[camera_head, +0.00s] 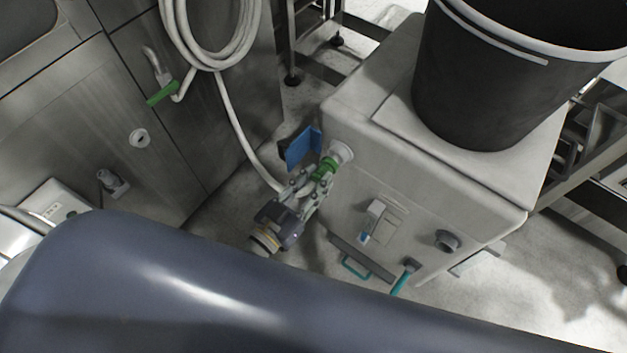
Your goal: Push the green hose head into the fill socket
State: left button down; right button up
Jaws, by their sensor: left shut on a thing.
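The green hose head (325,167) is at the white fill socket (342,152) on the upper left of the grey box's front. It points at the socket and its front end meets it in the picture; how far it is inside, I cannot tell. My left gripper (319,178) is shut on the hose head, just to the lower left of the socket, and its fingers hide part of the head. The white hose (241,135) runs down from a coil on the steel wall to the gripper. My right gripper is not in view.
The grey box (400,180) carries a large black bin (490,80). A blue flap (302,147) stands beside the socket. A latch (374,221), a dark knob (447,240) and teal handles are lower on the box. A green-levered tap (162,93) is on the wall.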

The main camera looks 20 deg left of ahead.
pick_arm(q)
jog(key=shift+w+d, duration=0.15)
jog(key=shift+w, duration=0.2)
dwell(0.4)
dwell(0.4)
jog(key=c, duration=1.2)
grip_release()
jog(key=v, duration=1.2)
jog(key=shift+r, duration=0.1)
